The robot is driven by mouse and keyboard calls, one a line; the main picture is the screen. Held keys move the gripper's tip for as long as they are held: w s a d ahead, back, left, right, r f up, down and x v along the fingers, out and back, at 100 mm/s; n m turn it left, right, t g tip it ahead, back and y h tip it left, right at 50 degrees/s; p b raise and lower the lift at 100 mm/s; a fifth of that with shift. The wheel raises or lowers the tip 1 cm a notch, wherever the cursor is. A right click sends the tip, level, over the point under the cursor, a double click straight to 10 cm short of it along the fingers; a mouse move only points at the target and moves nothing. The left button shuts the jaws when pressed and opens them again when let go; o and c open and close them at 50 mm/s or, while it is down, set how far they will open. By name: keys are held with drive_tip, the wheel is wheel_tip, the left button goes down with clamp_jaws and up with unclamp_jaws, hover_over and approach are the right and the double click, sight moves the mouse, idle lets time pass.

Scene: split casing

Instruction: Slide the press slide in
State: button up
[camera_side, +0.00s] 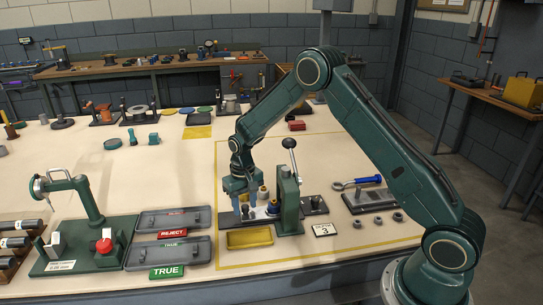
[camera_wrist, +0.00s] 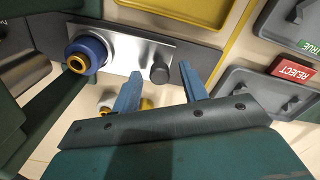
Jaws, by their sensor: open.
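The press slide (camera_wrist: 127,52) is a silver plate in the wrist view, with a dark upright knob (camera_wrist: 160,71) near its right end. A blue ring-shaped part with a brass centre (camera_wrist: 85,54) sits at its left end. The green press (camera_side: 289,205) with its black-knobbed lever stands to the right of my gripper in the side view.
A yellow tray (camera_side: 250,239) lies in front of the press. Two grey trays (camera_side: 167,252) with REJECT and TRUE labels are at left, beside a green gauge stand (camera_side: 90,235).

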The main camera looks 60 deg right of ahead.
drive_tip(key=shift+r, duration=0.2)
wheel_tip(320, 180, up, 14)
drive_tip(key=shift+f, duration=0.25)
idle(0.4)
drive_tip(key=m, duration=0.3)
drive_tip(key=shift+m, duration=0.3)
idle(0.4)
wheel_tip(320, 180, down, 14)
drive_tip(key=shift+r, duration=0.15)
idle(0.6)
drive_tip(key=shift+c, duration=0.2)
clamp_jaws()
